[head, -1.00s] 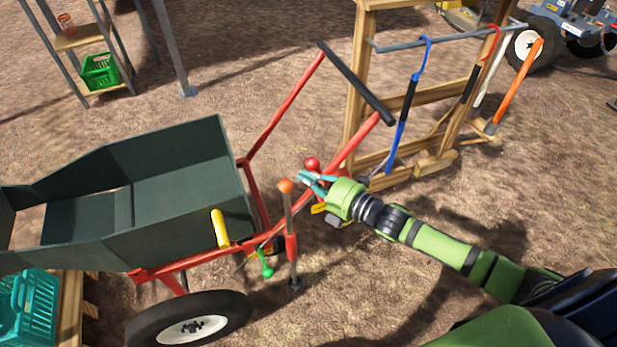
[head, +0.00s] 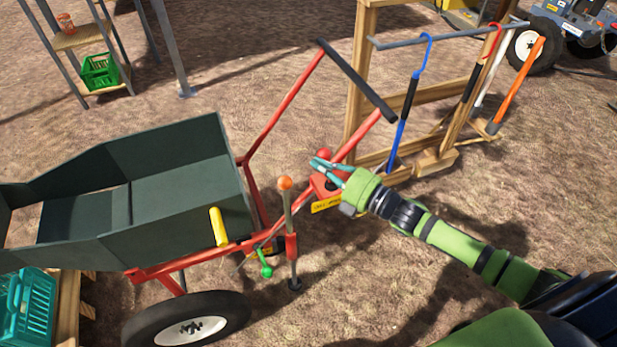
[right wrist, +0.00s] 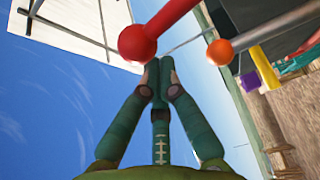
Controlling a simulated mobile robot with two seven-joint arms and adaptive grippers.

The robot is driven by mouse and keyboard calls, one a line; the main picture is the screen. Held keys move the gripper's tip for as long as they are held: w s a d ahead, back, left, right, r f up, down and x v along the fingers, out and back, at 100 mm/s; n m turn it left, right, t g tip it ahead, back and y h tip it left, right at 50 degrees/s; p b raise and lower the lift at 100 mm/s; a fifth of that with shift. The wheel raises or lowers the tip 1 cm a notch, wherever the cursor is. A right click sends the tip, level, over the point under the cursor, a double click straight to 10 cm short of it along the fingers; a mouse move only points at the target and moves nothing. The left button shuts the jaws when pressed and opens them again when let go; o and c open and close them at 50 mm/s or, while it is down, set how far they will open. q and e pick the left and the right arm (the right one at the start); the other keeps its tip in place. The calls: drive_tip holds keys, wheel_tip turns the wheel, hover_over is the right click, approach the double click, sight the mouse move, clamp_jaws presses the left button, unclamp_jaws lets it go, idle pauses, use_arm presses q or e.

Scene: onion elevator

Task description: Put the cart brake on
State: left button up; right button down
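The cart (head: 185,185) has a dark green bin on a red frame. A red ball knob (head: 324,155) sits by a red housing with a yellow label (head: 327,204) at the cart's handle end. An orange-knobbed lever (head: 286,184) stands upright left of it. I cannot read which one is the brake. My right gripper (head: 318,166) is at the red knob. In the right wrist view its fingers (right wrist: 160,66) meet at the tips, beside the red knob (right wrist: 137,43), with nothing seen between them. I cannot tell whether they touch the knob. My left gripper is out of view.
A green-knobbed lever (head: 266,271) and a yellow handle (head: 219,227) are also on the cart. The dark handlebar (head: 355,80) is above my gripper. A wooden tool rack (head: 450,125) stands behind. A teal crate (head: 28,305) is at lower left.

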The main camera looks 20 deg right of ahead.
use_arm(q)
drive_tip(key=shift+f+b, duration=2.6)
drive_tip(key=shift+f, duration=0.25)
use_arm(e)
drive_tip(key=d+m+t, duration=0.4)
drive_tip(key=d+m, duration=0.3)
drive_tip(key=d, duration=0.1)
drive_tip(key=shift+w+d+m, duration=0.2)
drive_tip(key=shift+m, duration=0.2)
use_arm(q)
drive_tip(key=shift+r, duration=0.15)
use_arm(e)
drive_tip(key=shift+r, duration=0.15)
